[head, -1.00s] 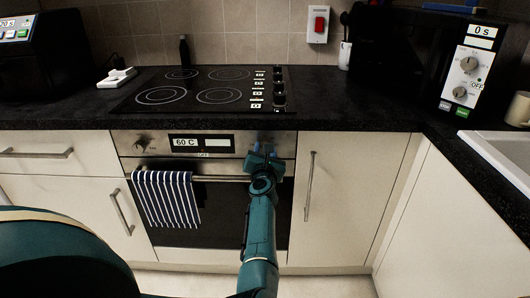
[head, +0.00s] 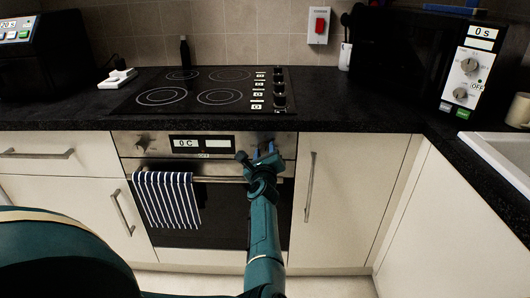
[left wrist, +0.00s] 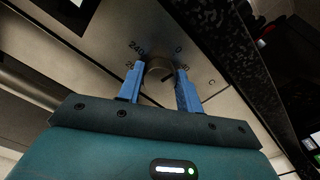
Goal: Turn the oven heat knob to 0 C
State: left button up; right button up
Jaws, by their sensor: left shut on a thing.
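The oven (head: 221,205) is built in under the counter, and its display (head: 202,143) reads 0 C. My left gripper (head: 258,158) is at the right end of the oven's control panel, over the heat knob, which it hides in the head view. In the left wrist view the round metal heat knob (left wrist: 158,80) sits between the two blue fingers of my left gripper (left wrist: 158,74), which is shut on it. Printed numbers ring the knob, with a 0 at its upper right. My right gripper is not in view.
A striped towel (head: 167,199) hangs on the oven's handle at the left. Another knob (head: 142,143) is at the panel's left end. The black hob (head: 205,90) lies on the counter above. A cupboard door with a long handle (head: 309,187) is right of the oven.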

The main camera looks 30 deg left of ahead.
pick_arm(q)
jog(key=shift+r+n, duration=0.1)
jog(key=shift+n, duration=0.7)
jog(key=o, duration=1)
jog(key=shift+s+d+f, duration=0.1)
jog(key=shift+f, duration=0.1)
